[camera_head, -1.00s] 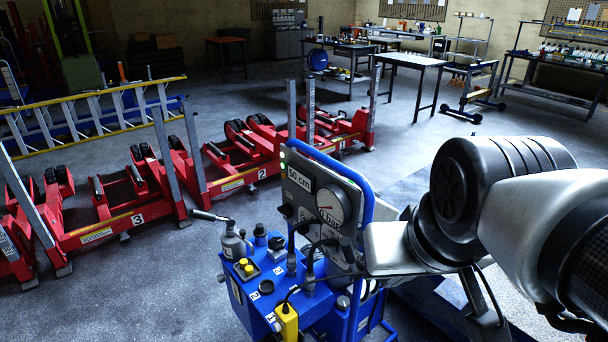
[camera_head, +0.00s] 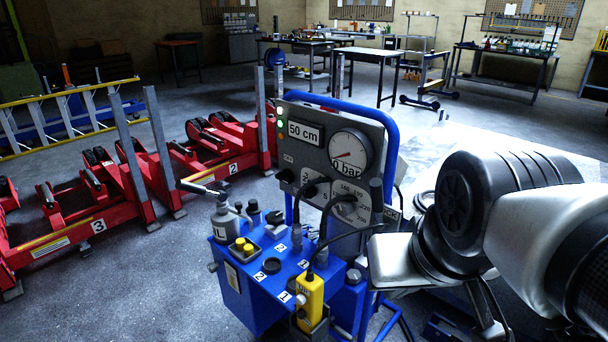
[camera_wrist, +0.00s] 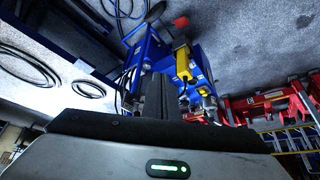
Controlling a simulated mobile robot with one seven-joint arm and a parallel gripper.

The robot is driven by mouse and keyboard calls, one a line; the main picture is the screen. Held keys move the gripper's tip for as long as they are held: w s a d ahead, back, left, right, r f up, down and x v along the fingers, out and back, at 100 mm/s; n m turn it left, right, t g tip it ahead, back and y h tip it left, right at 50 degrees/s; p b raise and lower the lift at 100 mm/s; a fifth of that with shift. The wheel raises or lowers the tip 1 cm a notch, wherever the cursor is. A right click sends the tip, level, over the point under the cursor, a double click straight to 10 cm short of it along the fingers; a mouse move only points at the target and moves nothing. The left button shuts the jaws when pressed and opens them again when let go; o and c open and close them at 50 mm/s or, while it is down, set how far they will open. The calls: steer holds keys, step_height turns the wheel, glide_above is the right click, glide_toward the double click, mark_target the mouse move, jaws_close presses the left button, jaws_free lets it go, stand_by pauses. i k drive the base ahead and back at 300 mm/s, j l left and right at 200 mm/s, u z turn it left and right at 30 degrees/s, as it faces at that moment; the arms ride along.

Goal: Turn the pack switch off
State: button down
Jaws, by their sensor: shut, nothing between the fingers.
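The blue pack (camera_head: 240,284) stands in the middle of the head view, with a grey upright panel (camera_head: 300,155) on it. The panel carries a 50 cm display (camera_head: 304,132), a round gauge (camera_head: 350,150) marked 0 bar, lit green lamps (camera_head: 280,125) and dark knobs. I cannot tell which control is the pack switch. In the wrist view the pack (camera_wrist: 150,48) lies beyond my gripper (camera_wrist: 158,95), seen roughly upside down, with a small red part (camera_wrist: 181,21) near it. My gripper is shut and empty, apart from the pack; its fingers are not clear in the head view.
A yellow pendant (camera_head: 310,293) with a black cable hangs at the pack's front. A blue tube frame (camera_head: 391,135) edges the panel close to my arm. Red lifting trolleys (camera_head: 90,222) stand to the left. Work tables (camera_head: 380,54) stand far back. Grey floor lies open left of the pack.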

mark_target(287, 177)
steer(key=j+u, duration=0.3)
steer(key=i+j+u, duration=0.25)
steer(key=j+u, duration=0.3)
